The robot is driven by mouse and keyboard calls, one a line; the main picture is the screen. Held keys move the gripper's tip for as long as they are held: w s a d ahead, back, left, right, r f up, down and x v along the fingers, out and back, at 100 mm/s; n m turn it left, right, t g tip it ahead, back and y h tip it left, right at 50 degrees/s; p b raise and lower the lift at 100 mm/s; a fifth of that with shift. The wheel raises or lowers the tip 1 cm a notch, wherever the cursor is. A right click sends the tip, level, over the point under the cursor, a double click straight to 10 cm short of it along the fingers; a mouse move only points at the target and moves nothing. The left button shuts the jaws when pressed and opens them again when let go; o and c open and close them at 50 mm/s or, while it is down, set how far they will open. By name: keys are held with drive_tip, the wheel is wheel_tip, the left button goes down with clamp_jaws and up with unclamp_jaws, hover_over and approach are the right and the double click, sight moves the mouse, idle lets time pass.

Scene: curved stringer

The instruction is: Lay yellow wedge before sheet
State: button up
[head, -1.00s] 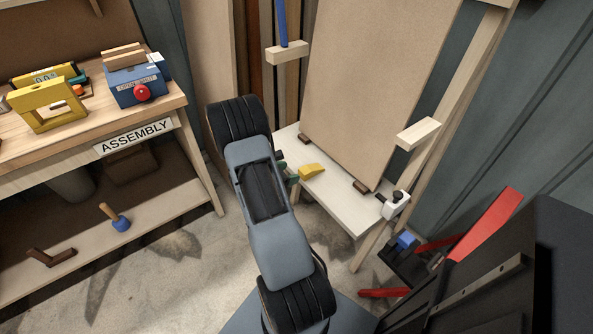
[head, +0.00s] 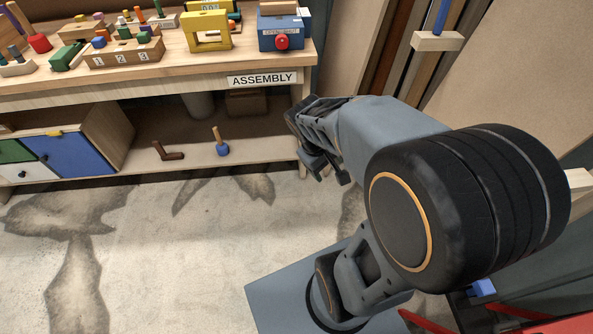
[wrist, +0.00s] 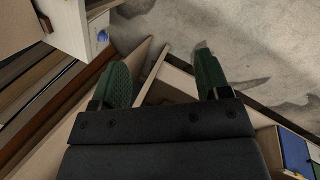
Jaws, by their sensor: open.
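My gripper (head: 330,175) is open and empty in front of the assembly bench's right leg in the head view. In the wrist view its two green finger pads (wrist: 160,80) stand wide apart with nothing between them. The tan sheet (head: 520,80) leans at the upper right of the head view, cut by the frame edge and partly hidden behind my arm. The yellow wedge and the white surface under the sheet do not show in the current head view, and I cannot make out the wedge in the wrist view.
The assembly bench (head: 268,79) holds a yellow frame (head: 207,46), a blue box (head: 281,44) and several small blocks. Its lower shelf (head: 190,140) carries a blue-headed mallet (head: 221,148). Concrete floor (head: 150,220) is open at the left. A red part (head: 535,312) is at lower right.

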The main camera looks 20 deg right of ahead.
drive_tip(key=s+a+r+m+t+y, duration=0.1)
drive_tip(key=a+r+m+t+y, duration=0.1)
drive_tip(key=a, duration=0.7)
drive_tip(key=shift+s+a+r+t+y, duration=0.2)
drive_tip(key=shift+s+r+t+y, duration=0.15)
drive_tip(key=shift+r+t+y, duration=0.4)
drive_tip(key=shift+r, duration=0.2)
